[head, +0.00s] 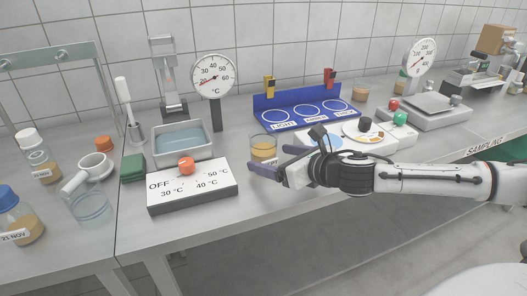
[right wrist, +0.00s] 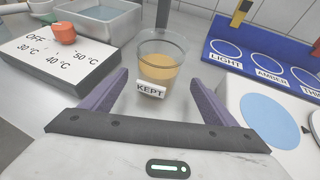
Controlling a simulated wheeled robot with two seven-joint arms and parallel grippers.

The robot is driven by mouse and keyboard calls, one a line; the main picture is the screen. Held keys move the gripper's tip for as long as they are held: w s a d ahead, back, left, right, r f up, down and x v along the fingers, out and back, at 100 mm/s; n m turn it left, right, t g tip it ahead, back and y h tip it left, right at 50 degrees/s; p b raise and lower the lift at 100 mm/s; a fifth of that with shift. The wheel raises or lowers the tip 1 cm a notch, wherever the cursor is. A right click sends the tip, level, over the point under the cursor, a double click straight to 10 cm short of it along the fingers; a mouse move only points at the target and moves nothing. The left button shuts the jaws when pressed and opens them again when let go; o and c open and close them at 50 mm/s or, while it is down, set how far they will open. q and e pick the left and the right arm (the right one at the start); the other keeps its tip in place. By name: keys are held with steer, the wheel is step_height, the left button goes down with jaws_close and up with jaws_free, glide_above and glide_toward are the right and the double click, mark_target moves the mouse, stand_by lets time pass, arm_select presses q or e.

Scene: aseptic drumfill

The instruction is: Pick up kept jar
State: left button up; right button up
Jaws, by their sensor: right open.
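The kept jar (right wrist: 158,68) is a clear glass with amber contents and a white label reading KEPT. It stands upright on the bench just beyond my right gripper's fingertips. In the head view the jar (head: 263,148) is behind the fingers, its lower part partly covered by them. My right gripper (head: 266,162) is open and low over the bench, pointing left in the head view. In the right wrist view its two purple fingers (right wrist: 156,85) are spread wide, with the jar centred ahead between them. The gap between them is empty. My left gripper is not in view.
A temperature control box (head: 193,187) with an orange knob lies left of the jar, a water bath (head: 183,152) behind it. A blue rack (head: 304,107) marked LIGHT, AMBER and a third spot stands behind right. A white device (right wrist: 271,112) sits close to the right finger.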

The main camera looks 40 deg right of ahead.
mark_target(263, 156)
steer(key=shift+a+x, duration=0.15)
steer(key=shift+x, duration=0.9)
steer(key=shift+a+x, duration=0.15)
steer(key=shift+x, duration=0.95)
steer(key=shift+r, duration=0.15)
steer(key=c, duration=1.4)
